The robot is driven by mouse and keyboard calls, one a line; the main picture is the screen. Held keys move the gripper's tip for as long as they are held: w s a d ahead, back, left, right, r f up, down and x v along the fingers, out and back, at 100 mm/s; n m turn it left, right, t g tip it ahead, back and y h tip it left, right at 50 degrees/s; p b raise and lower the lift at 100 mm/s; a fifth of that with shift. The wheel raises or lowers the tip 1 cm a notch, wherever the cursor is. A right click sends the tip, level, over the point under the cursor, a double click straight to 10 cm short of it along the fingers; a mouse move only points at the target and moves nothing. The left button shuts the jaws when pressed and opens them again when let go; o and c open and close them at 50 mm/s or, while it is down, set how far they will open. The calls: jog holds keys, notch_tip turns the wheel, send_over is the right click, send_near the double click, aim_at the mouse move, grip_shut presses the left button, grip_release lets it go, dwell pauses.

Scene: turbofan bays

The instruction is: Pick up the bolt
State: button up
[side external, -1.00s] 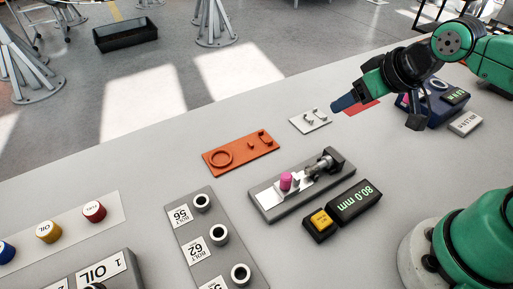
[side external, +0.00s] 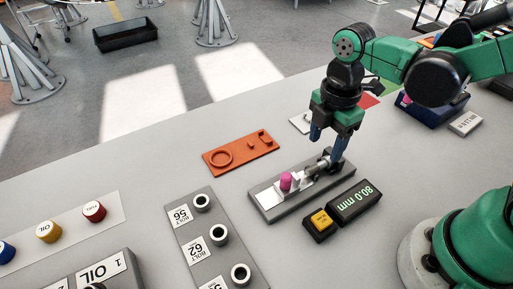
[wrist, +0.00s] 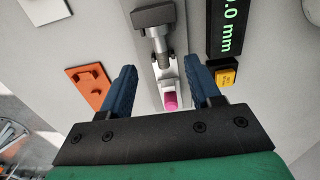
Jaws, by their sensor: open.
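A grey metal bolt (side external: 316,167) lies along a measuring fixture (side external: 268,204), between a dark end block and a pink knob (side external: 286,180). In the wrist view the bolt (wrist: 159,45) runs from the dark block (wrist: 153,16) towards the pink knob (wrist: 170,101). My gripper (side external: 325,148) points down over the dark-block end of the fixture, its blue fingers apart. In the wrist view my gripper (wrist: 160,72) is open, with one finger on each side of the fixture's line and nothing held. The bolt's far end is partly hidden by a finger in the side view.
A display (side external: 355,202) reading 80.0 mm and a yellow button (side external: 321,219) stand close beside the fixture. An orange plate (side external: 240,154) lies on the other side. A grey rack (side external: 204,246) with BOLT labels stands front left. Bare table lies between these.

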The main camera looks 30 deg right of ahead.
aim_at(320, 164)
jog(key=shift+f, duration=2.75)
grip_shut()
